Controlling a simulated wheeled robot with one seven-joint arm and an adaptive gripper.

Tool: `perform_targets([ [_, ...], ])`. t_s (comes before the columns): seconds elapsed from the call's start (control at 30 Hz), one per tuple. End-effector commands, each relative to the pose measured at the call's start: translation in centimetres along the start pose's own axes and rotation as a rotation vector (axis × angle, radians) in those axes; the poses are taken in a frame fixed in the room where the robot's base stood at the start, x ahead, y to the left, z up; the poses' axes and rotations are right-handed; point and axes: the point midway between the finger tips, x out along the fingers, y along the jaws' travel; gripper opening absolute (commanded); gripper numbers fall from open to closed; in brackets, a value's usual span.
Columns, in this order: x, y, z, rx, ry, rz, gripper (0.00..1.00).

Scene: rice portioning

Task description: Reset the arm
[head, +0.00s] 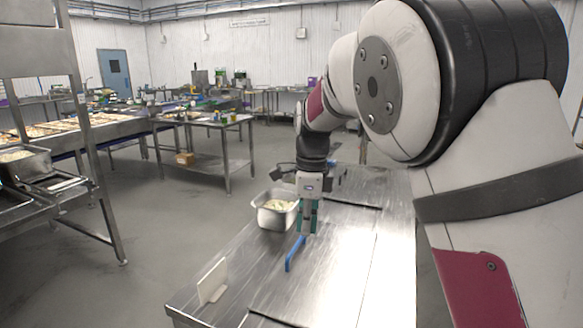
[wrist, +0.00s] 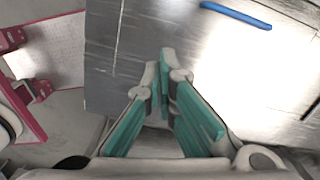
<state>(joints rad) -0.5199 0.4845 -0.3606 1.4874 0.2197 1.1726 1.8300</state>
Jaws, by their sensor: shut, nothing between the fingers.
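My gripper (head: 307,226) points down above the steel table (head: 340,262) in the head view, just right of a metal pan. Its teal fingers are shut and empty. In the wrist view the fingertips of my gripper (wrist: 165,62) meet, with bare table beyond them. A blue utensil (head: 295,253) lies on the table in front of the gripper, apart from it. The blue utensil also shows at the top of the wrist view (wrist: 236,15). The metal pan (head: 266,219) holds pale food that looks like rice.
A white upright plate on a stand (head: 213,281) is at the table's near left corner. A metal rack with a pan (head: 22,160) stands at the left. Another work table (head: 228,150) with items is farther back. Open floor (head: 170,228) lies left of the table.

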Motion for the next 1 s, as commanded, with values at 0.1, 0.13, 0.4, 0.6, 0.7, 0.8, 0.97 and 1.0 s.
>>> perform_targets([
  [0.1,-2.3,1.5,-2.2,-0.1,-0.029,-0.019,0.0],
  [0.13,-2.9,2.0,-2.8,-0.133,-0.036,-0.024,0.0],
  [0.4,-8.1,8.9,-9.2,-0.533,-0.072,-0.115,0.0],
  [0.6,-10.1,15.1,-13.1,-0.856,-0.036,-0.201,0.0],
  [0.7,-10.4,18.3,-14.8,-1.021,0.005,-0.238,0.0],
  [0.8,-10.2,21.5,-16.4,-1.184,0.061,-0.27,0.0],
  [0.97,-9.1,26.2,-18.4,-1.432,0.174,-0.296,0.0],
  [1.0,-8.7,27.2,-18.8,-1.484,0.201,-0.297,0.0],
])
